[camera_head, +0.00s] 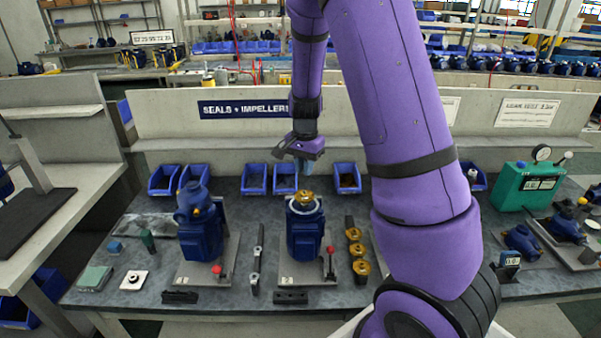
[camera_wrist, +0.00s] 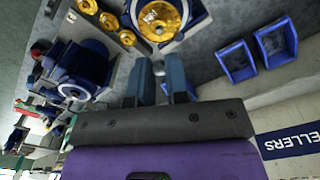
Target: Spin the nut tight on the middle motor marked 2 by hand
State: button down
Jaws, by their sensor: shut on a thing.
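The middle motor (camera_head: 304,235) is blue and stands upright on a grey plate on the bench. My gripper (camera_head: 303,183) points down over this motor, just above the impeller. In the wrist view its two fingers (camera_wrist: 162,68) are close together with a narrow gap. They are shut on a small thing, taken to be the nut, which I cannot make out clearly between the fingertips.
Several brass impellers (camera_head: 355,250) lie in a row right of the middle motor. A red-knobbed lever (camera_head: 330,262) stands close by. Left is a blue motor with its housing (camera_head: 200,225). Blue bins (camera_head: 255,180) line the back. A green pump unit (camera_head: 527,185) stands far right.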

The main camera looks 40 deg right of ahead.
aim_at(304, 192)
jog(key=shift+f, duration=3.1)
jog(key=shift+f, duration=0.15)
grip_release()
jog(key=shift+r, duration=4.5)
